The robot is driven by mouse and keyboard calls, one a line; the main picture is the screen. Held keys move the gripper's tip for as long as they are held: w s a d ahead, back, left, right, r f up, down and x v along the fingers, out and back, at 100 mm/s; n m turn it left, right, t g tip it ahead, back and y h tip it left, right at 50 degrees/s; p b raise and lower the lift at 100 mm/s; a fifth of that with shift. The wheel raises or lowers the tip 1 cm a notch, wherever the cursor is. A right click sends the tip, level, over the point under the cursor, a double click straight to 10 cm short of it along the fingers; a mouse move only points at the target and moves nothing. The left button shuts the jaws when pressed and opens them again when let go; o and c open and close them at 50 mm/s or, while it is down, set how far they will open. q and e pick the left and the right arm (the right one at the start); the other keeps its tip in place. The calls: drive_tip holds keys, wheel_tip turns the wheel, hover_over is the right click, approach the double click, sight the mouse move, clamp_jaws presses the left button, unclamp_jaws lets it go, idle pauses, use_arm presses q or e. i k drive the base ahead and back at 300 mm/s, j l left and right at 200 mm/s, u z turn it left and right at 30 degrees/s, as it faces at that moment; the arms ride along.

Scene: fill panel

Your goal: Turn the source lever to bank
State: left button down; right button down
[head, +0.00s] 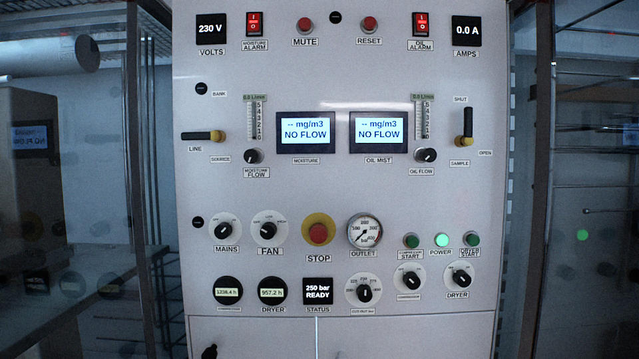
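The source lever (202,136) is on the left side of the panel (320,185) in the head view. It has a black handle and a yellow hub at its right end. The handle lies horizontal and points left, toward the LINE label (195,149). The BANK label (219,94) is above the hub, and the SOURCE label (220,159) is below it. Nothing covers the lever. Neither of my grippers shows in the view.
The sample lever (467,124) stands upright on the right side, handle toward SHUT. The moisture flow knob (254,156) is right of and below the source lever. Glass partitions (140,120) flank the panel. The space before the panel looks clear.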

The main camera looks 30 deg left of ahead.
sight(213, 136)
drive_tip(key=u, duration=1.6)
drive_tip(key=i+l, duration=0.05)
